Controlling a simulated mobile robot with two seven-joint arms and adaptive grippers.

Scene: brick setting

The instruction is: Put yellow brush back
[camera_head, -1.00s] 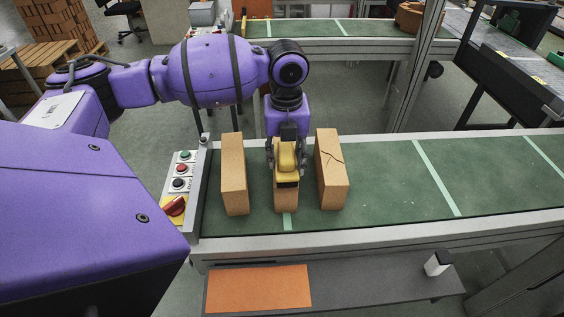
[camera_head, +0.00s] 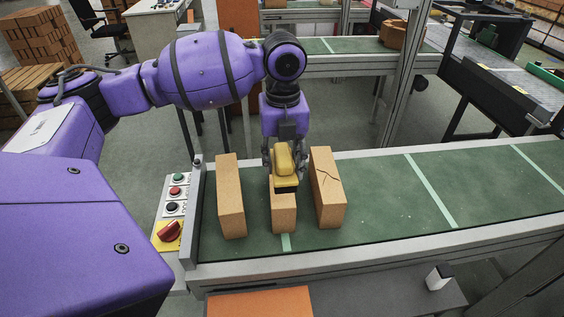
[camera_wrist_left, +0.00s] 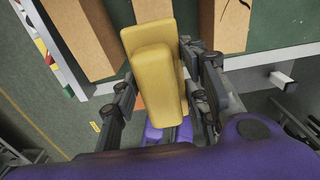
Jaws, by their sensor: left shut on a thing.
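The yellow brush (camera_head: 285,165) is held in my left gripper (camera_head: 284,160), above the middle brick on the green conveyor. Its dark bristle side faces down, over the brick's top. In the left wrist view the brush (camera_wrist_left: 153,65) lies between the two fingers of the gripper (camera_wrist_left: 160,85). The middle brick (camera_head: 284,217) is partly hidden by the brush; I cannot tell whether they touch. My right gripper is not in view.
A plain brick (camera_head: 231,200) stands to the left and a cracked brick (camera_head: 327,190) to the right on the conveyor (camera_head: 390,195). An orange mat (camera_head: 262,303) lies on the grey shelf (camera_head: 400,300) in front, beside a small white block (camera_head: 438,277). A button panel (camera_head: 172,205) is at the conveyor's left end.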

